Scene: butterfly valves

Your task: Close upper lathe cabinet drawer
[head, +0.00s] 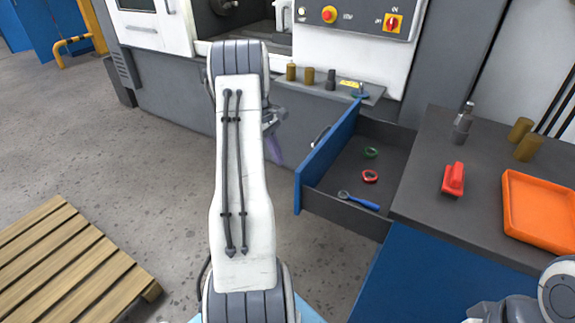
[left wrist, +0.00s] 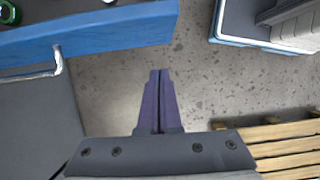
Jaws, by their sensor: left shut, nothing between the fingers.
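The upper drawer (head: 345,215) of the blue lathe cabinet (head: 410,275) is pulled open to the left, with its blue front (head: 327,158) upright. A metal handle (head: 320,136) is on the outer face. The drawer front (left wrist: 100,34) and handle (left wrist: 57,62) also show in the left wrist view. My left gripper (head: 277,155) is left of the drawer front, outside the drawer and apart from it. Its purple fingers (left wrist: 158,100) are shut and empty. Part of my right arm shows at the bottom right; its fingers are not visible.
An orange tray (head: 540,210) and a red tool (head: 453,180) lie on the cabinet top. A lathe (head: 170,75) stands behind. A wooden pallet (head: 65,265) lies at left.

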